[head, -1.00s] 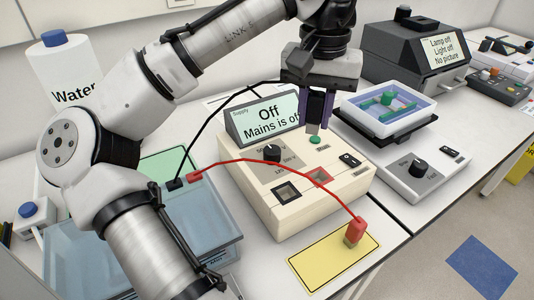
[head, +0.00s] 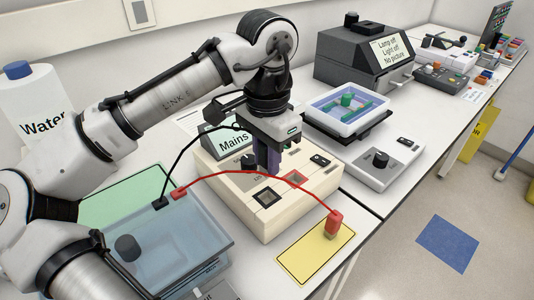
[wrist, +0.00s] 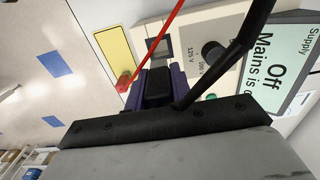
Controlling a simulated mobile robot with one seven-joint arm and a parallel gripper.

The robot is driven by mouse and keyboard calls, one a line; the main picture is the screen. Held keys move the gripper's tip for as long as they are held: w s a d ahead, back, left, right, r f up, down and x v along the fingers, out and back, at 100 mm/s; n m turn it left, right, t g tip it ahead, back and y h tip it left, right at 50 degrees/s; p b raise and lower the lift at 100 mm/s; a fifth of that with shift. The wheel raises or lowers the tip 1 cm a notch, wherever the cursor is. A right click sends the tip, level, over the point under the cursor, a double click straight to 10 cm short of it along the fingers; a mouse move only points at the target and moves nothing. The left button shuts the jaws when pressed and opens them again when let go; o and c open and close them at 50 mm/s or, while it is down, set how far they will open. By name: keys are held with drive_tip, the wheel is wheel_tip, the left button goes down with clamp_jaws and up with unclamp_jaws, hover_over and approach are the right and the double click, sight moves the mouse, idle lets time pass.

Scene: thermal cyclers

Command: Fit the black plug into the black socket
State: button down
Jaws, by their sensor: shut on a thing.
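My gripper (head: 270,168), with purple fingers, is shut on the black plug and holds it over the front half of the cream supply box (head: 310,203). In the wrist view the black plug (wrist: 158,86) sits between the fingers; its tip is hard to make out. Its black cable (head: 183,147) loops back to the tank. The black socket (head: 266,198) is a dark square in the box's top, just in front of the fingers. It also shows in the wrist view (wrist: 165,46), beyond the plug. The plug looks above and apart from the socket.
A red-framed socket (head: 294,178) lies beside the black one. The blue tank (head: 190,245) is at left; the display (head: 222,140) reading Mains is partly hidden.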

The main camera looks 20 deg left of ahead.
sight(267, 179)
drive_tip(key=shift+r, duration=0.1)
drive_tip(key=shift+f+b, duration=1.55)
drive_tip(key=shift+f, duration=1.45)
drive_tip(key=shift+p, duration=0.85)
drive_tip(key=shift+f+b, duration=0.6)
drive_tip(key=shift+f, duration=0.5)
drive_tip(key=shift+s+f, duration=0.1)
drive_tip(key=shift+f, duration=0.05)
